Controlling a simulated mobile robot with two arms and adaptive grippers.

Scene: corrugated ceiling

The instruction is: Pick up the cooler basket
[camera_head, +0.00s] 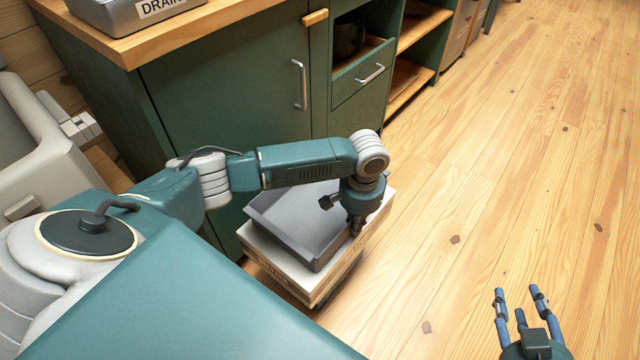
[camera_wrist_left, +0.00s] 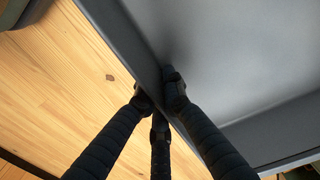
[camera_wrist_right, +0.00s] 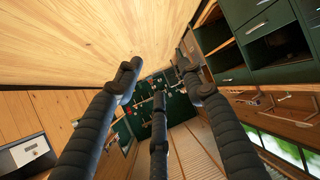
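The grey, shallow, open tray (camera_head: 300,222), which I take for the cooler basket, sits on a pale wooden crate (camera_head: 285,272) on the floor; it looks empty. My left gripper (camera_head: 357,228) points down at its right-hand wall. In the left wrist view the basket (camera_wrist_left: 235,60) fills the upper right, and its rim runs between the fingertips of my left gripper (camera_wrist_left: 158,95). One finger is inside and the others are outside, closed up against the wall. My right gripper (camera_head: 522,305) is open and empty over the floor; its spread fingers also show in the right wrist view (camera_wrist_right: 155,80).
A green cabinet (camera_head: 225,90) with a wooden top stands just behind the crate. A grey container labelled "DRAIN…" (camera_head: 135,12) is on that top. Open shelves (camera_head: 405,85) continue to the right. The wooden floor (camera_head: 500,190) on the right is clear.

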